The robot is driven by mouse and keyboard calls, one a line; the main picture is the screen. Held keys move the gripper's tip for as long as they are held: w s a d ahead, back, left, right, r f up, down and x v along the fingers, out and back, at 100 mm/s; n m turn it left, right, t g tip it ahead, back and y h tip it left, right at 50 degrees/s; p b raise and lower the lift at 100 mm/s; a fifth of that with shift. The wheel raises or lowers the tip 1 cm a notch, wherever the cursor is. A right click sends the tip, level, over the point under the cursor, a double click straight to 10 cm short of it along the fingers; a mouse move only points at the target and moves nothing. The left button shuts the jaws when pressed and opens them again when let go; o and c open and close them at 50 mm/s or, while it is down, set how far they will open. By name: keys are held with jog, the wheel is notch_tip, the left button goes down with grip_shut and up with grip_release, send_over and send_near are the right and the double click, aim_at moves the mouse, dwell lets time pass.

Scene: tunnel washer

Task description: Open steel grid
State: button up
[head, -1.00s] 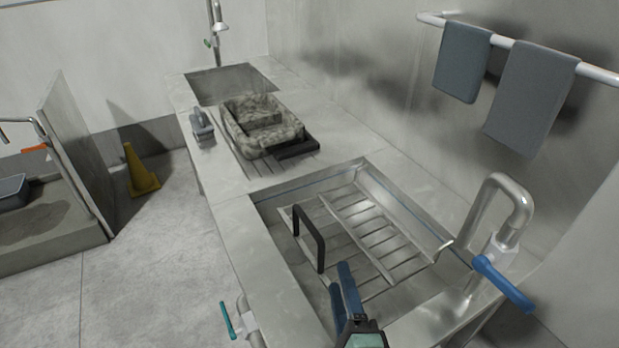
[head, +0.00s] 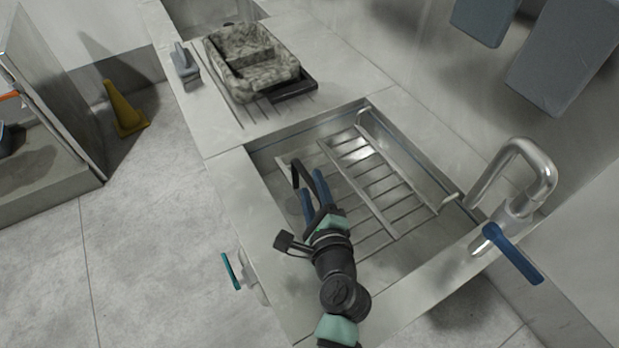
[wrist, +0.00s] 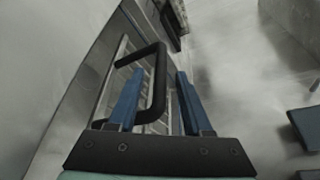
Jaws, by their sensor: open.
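The steel grid (head: 362,190) lies flat in the sink basin in the head view, with slats and wire bars. A black loop handle (head: 295,173) stands up at its left side. My gripper (head: 313,177) is open over the grid, its two blue fingers at the handle. In the wrist view, the handle (wrist: 161,62) passes between the spread fingers of my gripper (wrist: 160,73). The left finger appears to be inside the loop and the right finger outside it. Whether either finger touches the handle is unclear. My arm hides the near left part of the grid.
A bent steel tap (head: 540,180) with a blue lever stands right of the basin. A teal-handled valve (head: 231,270) juts from the counter front. A speckled tub (head: 250,60) and a grey brush (head: 185,65) stand behind. Grey towels (head: 560,65) hang at right.

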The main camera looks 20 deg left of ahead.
jog(key=shift+x, duration=1.45)
jog(key=shift+c, duration=0.2)
grip_shut()
